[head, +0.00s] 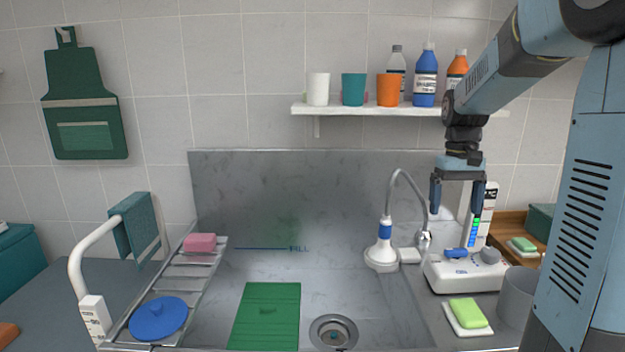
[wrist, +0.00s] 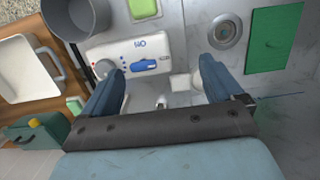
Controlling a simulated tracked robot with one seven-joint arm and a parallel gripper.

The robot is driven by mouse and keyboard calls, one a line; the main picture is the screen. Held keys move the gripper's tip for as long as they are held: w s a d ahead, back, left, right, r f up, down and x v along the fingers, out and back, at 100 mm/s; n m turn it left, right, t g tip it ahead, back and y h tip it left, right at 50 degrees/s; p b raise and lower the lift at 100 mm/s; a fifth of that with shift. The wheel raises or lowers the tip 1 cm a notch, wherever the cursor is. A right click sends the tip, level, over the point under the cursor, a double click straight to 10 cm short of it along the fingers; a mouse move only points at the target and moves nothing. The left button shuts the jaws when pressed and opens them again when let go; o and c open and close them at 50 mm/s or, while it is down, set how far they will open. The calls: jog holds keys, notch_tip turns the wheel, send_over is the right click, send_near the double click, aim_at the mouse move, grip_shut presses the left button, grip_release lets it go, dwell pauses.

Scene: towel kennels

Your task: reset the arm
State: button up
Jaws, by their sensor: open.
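My gripper (head: 457,196) hangs pointing down at the right in the head view, with its two blue fingers spread and nothing between them. It is in front of the steel back panel, near the curved faucet (head: 400,185) and above a white device (head: 465,268) with a blue switch and a grey knob. In the wrist view the fingers of my gripper (wrist: 155,88) are wide apart, with the white device (wrist: 135,52) beyond them. My arm comes down from the upper right of the head view.
A shelf (head: 350,109) with cups and bottles is on the wall close to my arm. A green soap bar (head: 467,312) and a grey cup (head: 515,297) stand at the right. The sink has a drain (head: 333,333), a green mat (head: 266,315) and a rack with a blue disc (head: 158,318).

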jog(key=s+a+r+t, duration=0.1)
jog(key=s+a+t, duration=0.2)
jog(key=s, duration=0.7)
jog(key=s+a+r+t, duration=0.2)
jog(key=s+a+t, duration=0.2)
jog(key=s, duration=0.7)
jog(key=shift+a+r, duration=0.2)
jog(key=shift+a, duration=0.85)
jog(key=shift+s, duration=0.1)
jog(key=shift+c, duration=0.2)
